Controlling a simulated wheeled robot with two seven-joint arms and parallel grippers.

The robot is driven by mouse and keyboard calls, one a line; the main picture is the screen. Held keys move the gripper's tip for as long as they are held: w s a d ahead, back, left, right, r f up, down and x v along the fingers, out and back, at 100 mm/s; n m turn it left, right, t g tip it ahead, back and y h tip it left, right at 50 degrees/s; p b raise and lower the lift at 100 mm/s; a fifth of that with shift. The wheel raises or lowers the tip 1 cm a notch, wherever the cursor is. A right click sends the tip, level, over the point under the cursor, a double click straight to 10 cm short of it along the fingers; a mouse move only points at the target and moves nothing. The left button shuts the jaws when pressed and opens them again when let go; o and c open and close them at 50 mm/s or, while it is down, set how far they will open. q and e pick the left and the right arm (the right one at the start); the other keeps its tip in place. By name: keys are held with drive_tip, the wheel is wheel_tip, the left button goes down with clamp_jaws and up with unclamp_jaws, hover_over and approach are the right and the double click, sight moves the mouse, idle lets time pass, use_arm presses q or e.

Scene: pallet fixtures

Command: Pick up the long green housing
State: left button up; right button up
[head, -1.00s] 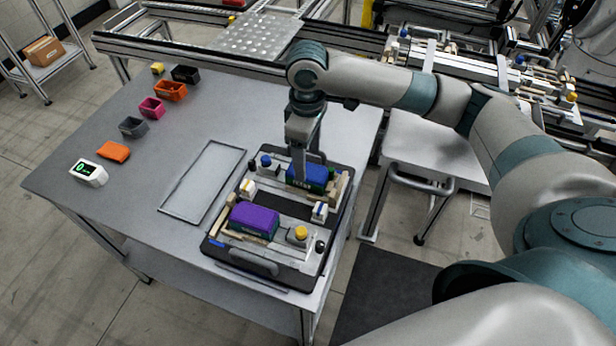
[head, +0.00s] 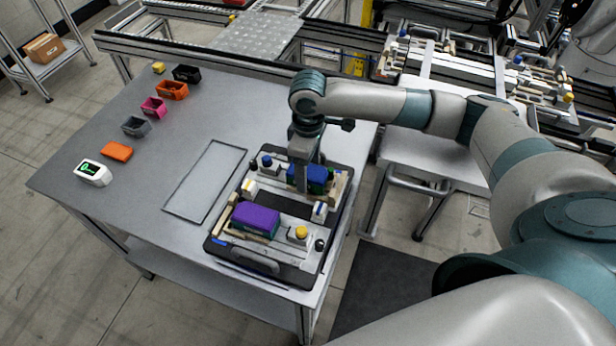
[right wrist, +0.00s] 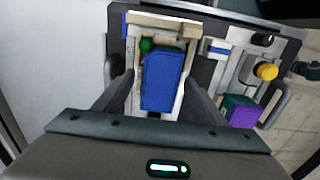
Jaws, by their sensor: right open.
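A long block with a blue top (head: 318,174) sits in the far half of the black pallet fixture (head: 262,265), partly hidden behind my right gripper (head: 303,182). In the right wrist view its blue top (right wrist: 166,80) lies between the two spread fingers of my right gripper (right wrist: 162,98), one on each side. Whether they touch it I cannot tell. A shorter block with a purple top (head: 254,216) and green sides sits in the near half; it also shows in the right wrist view (right wrist: 243,115). My left gripper is out of view.
The pallet also carries a yellow knob (head: 300,232), dark knobs and pale wooden strips. An empty rectangular outline (head: 205,182) lies left of it. Several small coloured bins (head: 172,90) and a white device (head: 93,173) line the table's left side.

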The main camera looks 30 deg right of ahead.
idle(0.3)
drive_tip(key=c, duration=1.2)
drive_tip(key=shift+r, duration=0.2)
drive_tip(key=shift+r+b, duration=0.35)
drive_tip(key=shift+r, duration=0.3)
wheel_tip(320, 180, up, 8)
drive_tip(key=b, duration=0.2)
drive_tip(key=shift+r, duration=0.2)
